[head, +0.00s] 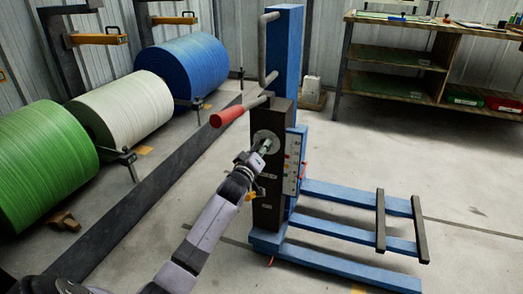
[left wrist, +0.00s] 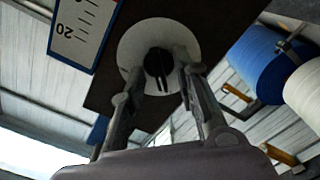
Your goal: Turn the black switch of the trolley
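The trolley (head: 283,60) is a blue upright frame with a dark box on its front and low blue legs. On the box is a pale round plate; in the left wrist view the plate (left wrist: 128,45) carries the black switch (left wrist: 157,62). My left gripper (head: 263,147) is at the plate in the head view and hides the switch there. In the left wrist view its two fingers (left wrist: 160,76) are spread, one on each side of the switch, with small gaps visible; whether either touches it is unclear. My right gripper is in neither view.
A red-gripped lever (head: 227,116) sticks out left above the plate. A scale strip (head: 294,160) is beside the box on the right. Green (head: 40,165), white (head: 128,108) and blue (head: 184,65) rolls lie left. A workbench (head: 430,60) stands back right.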

